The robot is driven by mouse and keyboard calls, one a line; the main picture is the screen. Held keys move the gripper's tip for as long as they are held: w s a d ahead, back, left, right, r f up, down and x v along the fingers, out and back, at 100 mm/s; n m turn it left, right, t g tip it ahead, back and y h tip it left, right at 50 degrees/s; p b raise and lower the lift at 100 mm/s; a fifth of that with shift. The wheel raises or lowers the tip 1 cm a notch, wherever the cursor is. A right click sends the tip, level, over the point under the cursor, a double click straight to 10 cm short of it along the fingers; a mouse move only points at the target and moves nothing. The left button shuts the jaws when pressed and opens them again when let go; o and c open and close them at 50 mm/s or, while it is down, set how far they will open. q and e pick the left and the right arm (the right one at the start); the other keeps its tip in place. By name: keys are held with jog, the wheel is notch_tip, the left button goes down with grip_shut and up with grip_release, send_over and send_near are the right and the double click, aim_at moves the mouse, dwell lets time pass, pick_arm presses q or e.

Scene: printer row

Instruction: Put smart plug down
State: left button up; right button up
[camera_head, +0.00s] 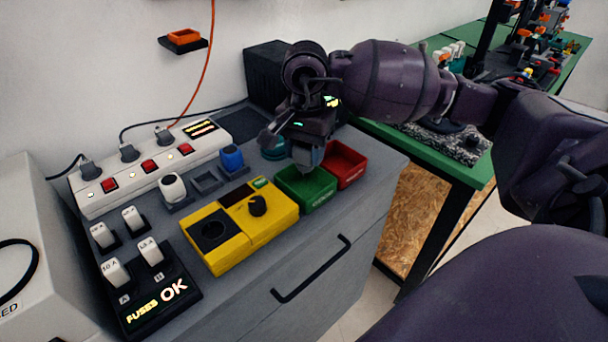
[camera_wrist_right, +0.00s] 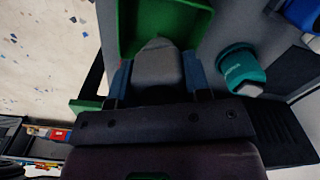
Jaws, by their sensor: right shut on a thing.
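My right gripper (camera_head: 305,152) is shut on a grey piece, likely the smart plug (camera_wrist_right: 157,66), seen between the blue fingertips in the right wrist view. In the head view its lower end hangs over the green bin (camera_head: 318,201), and the gripper hides most of it. The green bin also shows in the right wrist view (camera_wrist_right: 126,28), behind and around the plug's tip. I cannot tell whether the plug touches the bin. My left gripper is not in view.
A red bin (camera_head: 350,165) adjoins the green one. A teal plug-like piece (camera_wrist_right: 240,72) stands beside the gripper. A yellow tester (camera_head: 235,235), a blue piece (camera_head: 231,158), a white piece (camera_head: 172,187) and a power strip (camera_head: 150,165) share the grey cabinet top.

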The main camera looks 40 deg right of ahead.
notch_tip(320, 180, down, 2)
jog(key=shift+f, duration=0.15)
notch_tip(320, 180, down, 4)
jog(key=shift+r+b, duration=0.1)
jog(key=shift+b, duration=0.2)
jog(key=shift+f, duration=0.25)
jog(key=shift+r, duration=0.1)
jog(key=shift+f, duration=0.2)
jog(key=o, duration=1.3)
jog(key=shift+r, duration=0.1)
